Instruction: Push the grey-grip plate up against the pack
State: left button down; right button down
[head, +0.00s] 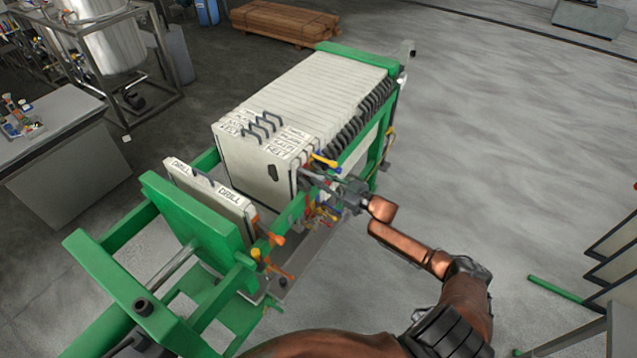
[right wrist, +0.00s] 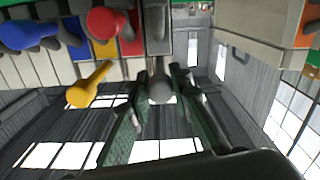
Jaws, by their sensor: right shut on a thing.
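The grey-grip plate (head: 252,172) stands upright at the near end of the pack (head: 312,95) of pale plates in the green frame. I cannot make out a gap between it and the pack. Its grey grip (right wrist: 160,88) sits between the fingers of my right gripper (right wrist: 158,100) in the right wrist view. In the head view my right gripper (head: 318,184) is at the right side of the frame, shut on this grip. Blue (right wrist: 30,35), red (right wrist: 105,23) and yellow (right wrist: 88,85) grips are beside it. My left gripper is not in view.
A plate marked DRILL (head: 205,190) with an orange grip (head: 276,239) stands apart, near the green end plate (head: 192,220). An open gap lies between it and the grey-grip plate. The green frame (head: 368,150) runs along my right gripper.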

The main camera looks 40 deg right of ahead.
jog(key=shift+w+d+r, duration=0.1)
jog(key=shift+d+r, duration=0.05)
jog(key=shift+d, duration=0.2)
jog(key=c, duration=1.7)
grip_release()
jog(key=shift+c, duration=0.2)
jog(key=v, duration=1.2)
jog(key=shift+a, duration=0.1)
